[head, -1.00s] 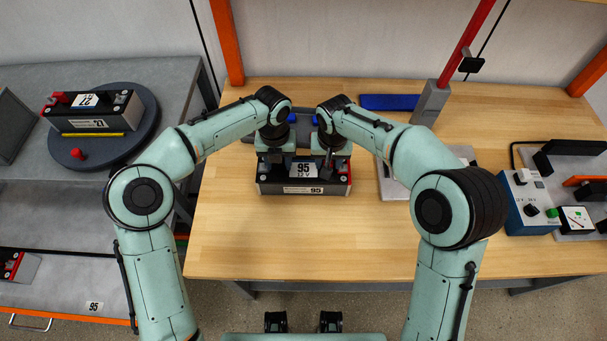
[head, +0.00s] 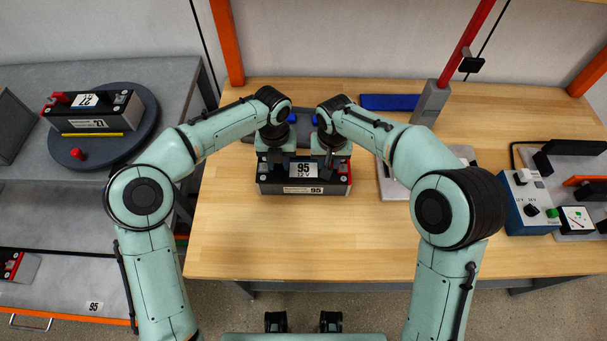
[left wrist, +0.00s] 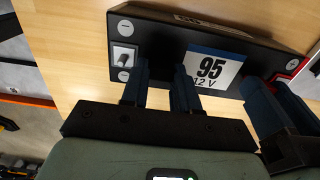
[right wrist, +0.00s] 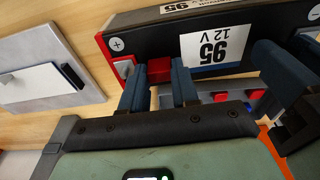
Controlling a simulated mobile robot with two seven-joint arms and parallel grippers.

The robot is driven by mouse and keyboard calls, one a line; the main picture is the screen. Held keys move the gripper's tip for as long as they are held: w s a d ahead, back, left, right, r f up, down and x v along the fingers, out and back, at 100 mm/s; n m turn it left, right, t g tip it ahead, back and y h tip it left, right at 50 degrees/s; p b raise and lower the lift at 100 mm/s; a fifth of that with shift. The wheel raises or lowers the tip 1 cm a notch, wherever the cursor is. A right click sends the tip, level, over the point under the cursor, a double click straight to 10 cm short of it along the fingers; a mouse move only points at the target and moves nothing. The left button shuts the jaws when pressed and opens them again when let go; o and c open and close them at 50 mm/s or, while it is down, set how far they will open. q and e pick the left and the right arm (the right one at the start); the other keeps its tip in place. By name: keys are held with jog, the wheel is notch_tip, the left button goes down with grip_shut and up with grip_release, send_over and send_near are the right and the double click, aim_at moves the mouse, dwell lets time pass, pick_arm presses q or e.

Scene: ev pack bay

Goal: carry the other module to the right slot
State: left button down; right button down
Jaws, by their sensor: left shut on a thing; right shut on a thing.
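A black module labelled 95 and 12 V (head: 303,189) is in front of me at the middle of the wooden bench in the head view. My left gripper (head: 275,160) is shut on its left end, and my right gripper (head: 334,160) is shut on its right end. In the right wrist view the fingers stand around a red block (right wrist: 160,69) at the module's end. The module also shows in the left wrist view (left wrist: 160,43). Whether it rests on the bench or hangs just above it I cannot tell. No slot can be made out clearly; my arms hide the area behind the module.
A second module, labelled 27 (head: 92,112), lies on a dark round turntable (head: 146,128) on the grey bench at left. A grey plate (head: 390,187), a red post (head: 465,40) and a blue meter box (head: 527,208) are at right. The wooden bench front is clear.

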pick_arm(q)
jog(key=shift+w+r, duration=0.1)
jog(key=shift+r, duration=0.05)
pick_arm(e)
jog(key=shift+w+r, duration=0.1)
jog(key=shift+r, duration=0.1)
dwell(0.6)
